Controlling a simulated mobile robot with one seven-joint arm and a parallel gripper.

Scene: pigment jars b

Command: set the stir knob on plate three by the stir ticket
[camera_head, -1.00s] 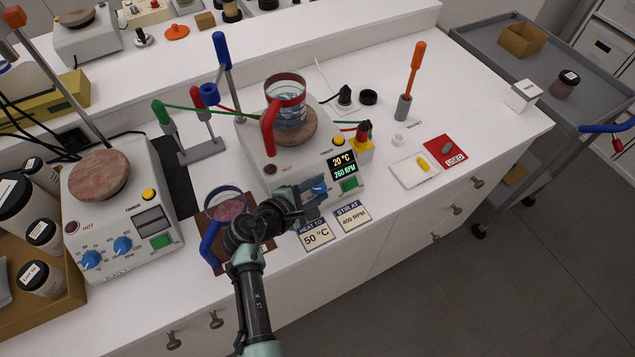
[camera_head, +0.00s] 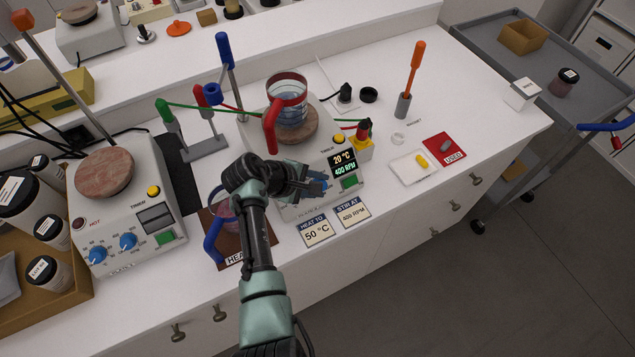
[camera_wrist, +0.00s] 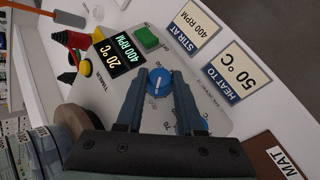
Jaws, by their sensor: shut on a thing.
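Plate three (camera_head: 290,165) is a white hotplate holding a glass beaker with a red rim and handle. Its display (camera_head: 343,163) reads 20 °C and 400 RPM; the same display (camera_wrist: 120,52) shows in the wrist view. The stir ticket (camera_head: 353,212), also in the wrist view (camera_wrist: 195,27), reads STIR AT 400 RPM. My gripper (camera_head: 308,186) is at the plate's front panel. In the wrist view its two fingers (camera_wrist: 158,90) are shut on the blue stir knob (camera_wrist: 159,78), one on each side. The other knob is mostly hidden by a finger.
The heat ticket (camera_head: 316,229) reads HEAT TO 50 °C. A green button (camera_head: 349,182) sits close right of the gripper. A brown mat (camera_head: 262,234) with a blue-handled vessel lies under my arm. Another hotplate (camera_head: 125,215) stands left.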

